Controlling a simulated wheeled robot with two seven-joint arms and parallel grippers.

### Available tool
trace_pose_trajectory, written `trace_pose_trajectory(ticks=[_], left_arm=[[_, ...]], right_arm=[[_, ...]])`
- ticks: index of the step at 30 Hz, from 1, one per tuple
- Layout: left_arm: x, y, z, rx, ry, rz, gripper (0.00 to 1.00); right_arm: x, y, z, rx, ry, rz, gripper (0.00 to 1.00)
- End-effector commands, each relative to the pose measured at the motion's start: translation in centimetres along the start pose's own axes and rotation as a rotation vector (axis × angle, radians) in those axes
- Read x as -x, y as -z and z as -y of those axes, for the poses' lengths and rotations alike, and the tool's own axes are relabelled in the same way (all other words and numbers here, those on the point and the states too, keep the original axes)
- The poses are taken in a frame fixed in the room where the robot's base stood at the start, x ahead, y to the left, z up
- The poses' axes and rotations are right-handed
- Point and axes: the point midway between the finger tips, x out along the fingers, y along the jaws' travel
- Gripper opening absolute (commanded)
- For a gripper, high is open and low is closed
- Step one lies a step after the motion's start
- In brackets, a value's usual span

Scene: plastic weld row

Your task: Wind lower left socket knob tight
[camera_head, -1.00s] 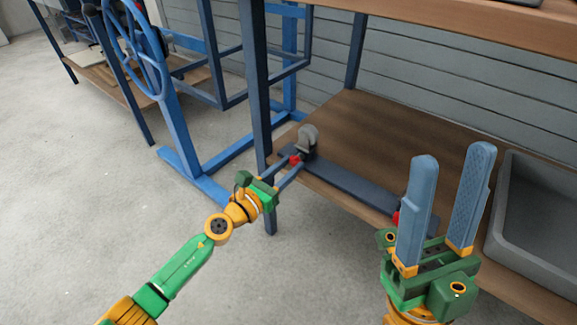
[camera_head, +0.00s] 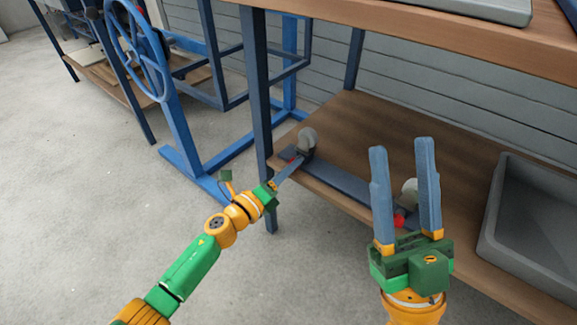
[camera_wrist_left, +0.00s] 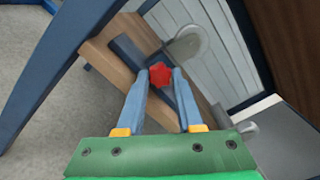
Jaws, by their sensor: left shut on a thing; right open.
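The red knob (camera_wrist_left: 161,76) sits between the fingertips of my left gripper (camera_wrist_left: 160,73) in the left wrist view, and the fingers are shut on it. In the head view my left gripper (camera_head: 294,160) reaches the left end of the dark bar (camera_head: 345,185) on the lower shelf, and its fingers mostly hide that knob. A grey disc-shaped part (camera_head: 308,138) stands just behind the knob. My right gripper (camera_head: 401,144) is open and empty, fingers pointing up, in front of the bar's right end. A second red knob (camera_head: 399,220) shows partly between its fingers.
A grey bin (camera_head: 530,215) stands on the wooden shelf (camera_head: 440,130) at the right. A dark blue table leg (camera_head: 257,100) rises close beside my left gripper. A blue stand with a handwheel (camera_head: 140,50) is at the left. The floor at the left front is clear.

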Motion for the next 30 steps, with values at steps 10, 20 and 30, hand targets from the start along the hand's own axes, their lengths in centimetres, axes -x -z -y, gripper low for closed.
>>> trace_pose_trajectory(ticks=[10,20,30], left_arm=[[0.0,0.0,0.1,0.329,-0.003,-0.002,0.00],[0.0,0.0,0.1,0.642,-0.003,-0.001,0.00],[0.0,0.0,0.1,0.964,-0.003,0.000,0.00]], right_arm=[[1.2,-7.7,-0.9,0.005,-0.024,0.418,0.50],[6.0,-13.9,-1.7,0.004,-0.047,0.835,0.50],[12.9,-17.4,-2.2,-0.008,-0.071,1.236,0.50]])
